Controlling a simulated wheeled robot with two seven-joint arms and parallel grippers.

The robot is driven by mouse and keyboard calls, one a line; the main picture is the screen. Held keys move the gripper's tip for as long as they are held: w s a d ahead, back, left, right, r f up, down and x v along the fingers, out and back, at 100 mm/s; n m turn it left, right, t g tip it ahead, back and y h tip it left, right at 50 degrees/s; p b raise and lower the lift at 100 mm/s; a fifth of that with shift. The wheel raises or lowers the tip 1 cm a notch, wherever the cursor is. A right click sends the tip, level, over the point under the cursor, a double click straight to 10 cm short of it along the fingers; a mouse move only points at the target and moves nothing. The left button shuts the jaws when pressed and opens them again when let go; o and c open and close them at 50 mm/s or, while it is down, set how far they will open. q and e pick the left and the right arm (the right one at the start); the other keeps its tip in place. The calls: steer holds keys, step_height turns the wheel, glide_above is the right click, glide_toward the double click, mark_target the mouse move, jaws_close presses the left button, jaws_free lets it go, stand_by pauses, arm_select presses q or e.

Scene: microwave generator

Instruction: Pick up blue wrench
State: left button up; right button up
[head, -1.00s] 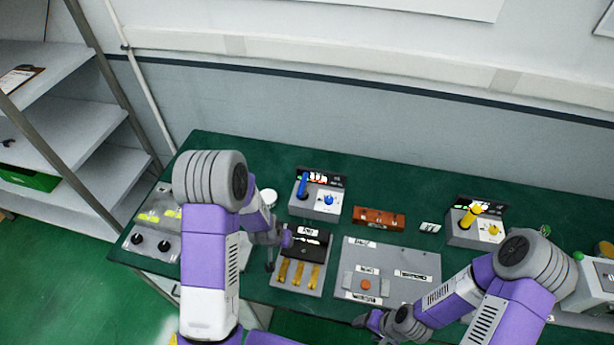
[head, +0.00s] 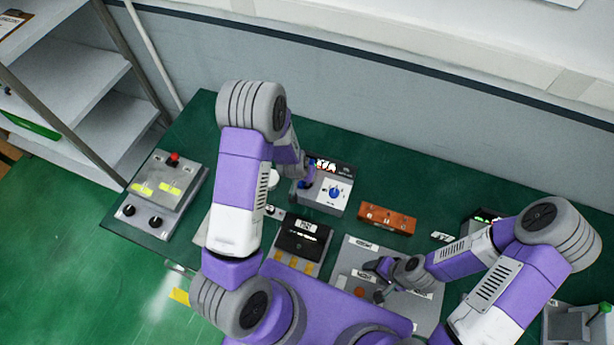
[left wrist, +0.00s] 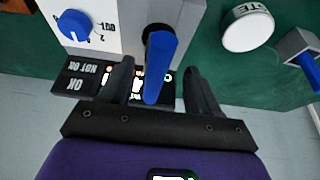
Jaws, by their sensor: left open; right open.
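The blue wrench (left wrist: 158,62) stands up from a dark socket on a grey box (left wrist: 118,22) with a blue knob, in the left wrist view. My left gripper (left wrist: 158,75) is open there, with one finger on each side of the blue wrench; I cannot tell whether either finger touches it. In the head view my left gripper (head: 306,174) is over the left part of that box and hides most of the wrench. My right gripper (head: 377,281) is open and empty over the grey panel (head: 352,255).
A white round cap (left wrist: 248,28) is beside the box. Another grey block with a blue part (left wrist: 306,64) is at the left wrist view's right edge. A brown block (head: 388,218) and a black-topped unit (head: 303,238) are near. The green table (head: 380,175) is clear behind.

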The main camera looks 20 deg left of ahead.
arm_select(q)
steer(key=x, duration=0.1)
steer(key=b+x, duration=0.1)
steer(key=x, duration=0.1)
steer(key=shift+d+f, duration=0.25)
steer(key=shift+f, duration=0.1)
steer(key=shift+w+f, duration=0.15)
steer(key=shift+w, duration=0.05)
steer(key=shift+c, duration=0.4)
jaws_close()
